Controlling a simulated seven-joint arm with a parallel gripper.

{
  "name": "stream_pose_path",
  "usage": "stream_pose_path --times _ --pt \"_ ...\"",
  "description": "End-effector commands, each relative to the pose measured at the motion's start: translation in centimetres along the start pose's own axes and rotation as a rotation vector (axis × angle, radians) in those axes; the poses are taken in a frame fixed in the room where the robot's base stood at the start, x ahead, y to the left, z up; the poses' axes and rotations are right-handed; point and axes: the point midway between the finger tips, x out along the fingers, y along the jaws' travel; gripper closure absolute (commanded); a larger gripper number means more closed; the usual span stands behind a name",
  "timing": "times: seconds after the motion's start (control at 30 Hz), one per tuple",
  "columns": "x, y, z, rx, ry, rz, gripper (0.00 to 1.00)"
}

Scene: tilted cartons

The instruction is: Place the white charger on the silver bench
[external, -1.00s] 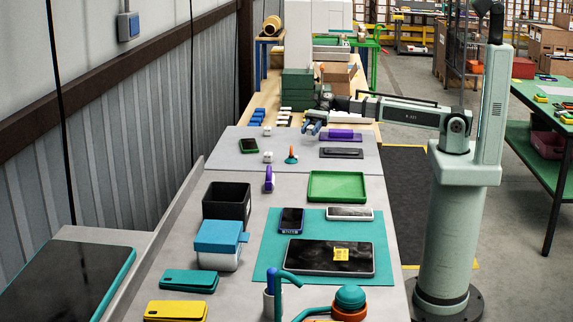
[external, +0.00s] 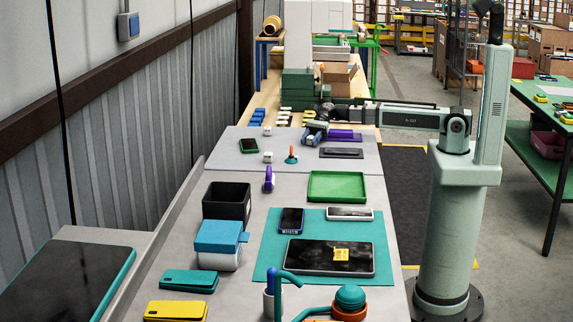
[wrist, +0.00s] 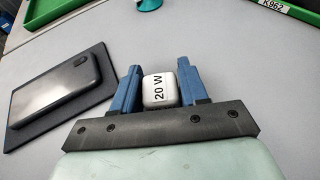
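The white charger (wrist: 159,90), marked "20 W", sits between the two blue fingers of my gripper (wrist: 160,75) in the wrist view. In the external view my gripper (external: 314,132) is low over the far part of the silver bench (external: 228,147), and the charger cannot be made out there. The grey bench top shows beneath the charger in the wrist view. Whether the charger touches it is unclear.
A dark phone on a dark pad (external: 341,153) lies near my gripper, with a purple object (external: 345,134) behind it. A green tray (external: 337,186) is nearer the camera.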

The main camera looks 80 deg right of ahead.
Motion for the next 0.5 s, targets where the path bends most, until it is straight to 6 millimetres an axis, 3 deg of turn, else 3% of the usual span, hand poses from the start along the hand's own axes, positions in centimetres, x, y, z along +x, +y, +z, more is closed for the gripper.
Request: stream_pose_path --times 0.2,0.5 --pt "0.0 0.0 0.01 0.0 0.0 0.0 0.35" --pt "-0.06 0.0 0.14 0.0 0.0 0.0 0.34"
